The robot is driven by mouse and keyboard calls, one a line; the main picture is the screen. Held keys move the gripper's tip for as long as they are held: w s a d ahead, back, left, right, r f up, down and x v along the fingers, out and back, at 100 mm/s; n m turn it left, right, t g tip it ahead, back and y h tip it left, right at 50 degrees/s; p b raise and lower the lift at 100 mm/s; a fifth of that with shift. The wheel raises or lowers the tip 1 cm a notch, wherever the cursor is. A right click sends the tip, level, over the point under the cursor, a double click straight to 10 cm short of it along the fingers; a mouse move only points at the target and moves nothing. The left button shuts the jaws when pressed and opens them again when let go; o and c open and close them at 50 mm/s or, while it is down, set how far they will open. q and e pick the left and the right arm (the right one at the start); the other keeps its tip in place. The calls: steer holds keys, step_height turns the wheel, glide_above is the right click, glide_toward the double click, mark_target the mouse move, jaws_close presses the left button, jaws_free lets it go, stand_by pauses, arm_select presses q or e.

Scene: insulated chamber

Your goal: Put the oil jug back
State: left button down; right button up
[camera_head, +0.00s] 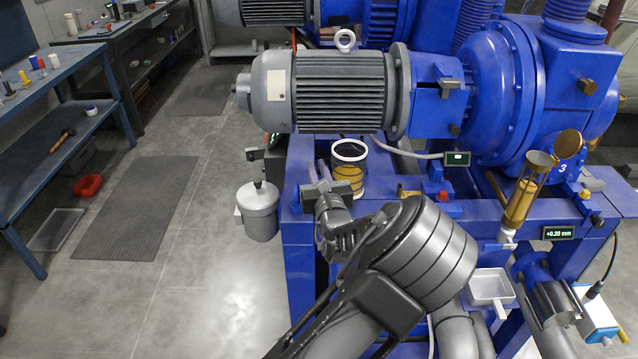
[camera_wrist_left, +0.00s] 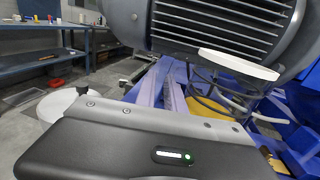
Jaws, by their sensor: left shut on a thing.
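The oil jug (camera_head: 349,178) is a clear round vessel with a white rim and amber oil in its lower part. It is upright in front of the blue machine base, below the grey motor. My left gripper (camera_head: 322,172) is at the jug's left side and shut on it; the exact grip, likely at a handle, is hard to see. In the left wrist view the jug's white rim (camera_wrist_left: 238,64) shows beyond the wrist housing, which hides much of its body. I cannot tell whether the jug's bottom touches anything. My right gripper is not in view.
The grey motor (camera_head: 340,90) overhangs close behind the jug. A grey lidded canister (camera_head: 258,212) stands left of my gripper. A sight glass (camera_head: 523,200) with amber oil and a small white tray (camera_head: 490,287) are at the right.

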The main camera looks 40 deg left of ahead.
arm_select(q)
steer(key=shift+f, duration=1.75)
steer(key=shift+f, duration=0.1)
steer(key=c, duration=1.4)
jaws_free()
steer(key=shift+f, duration=0.1)
steer(key=shift+c, duration=0.2)
steer(key=shift+r, duration=0.2)
steer(key=v, duration=1.2)
steer(key=shift+b, duration=0.4)
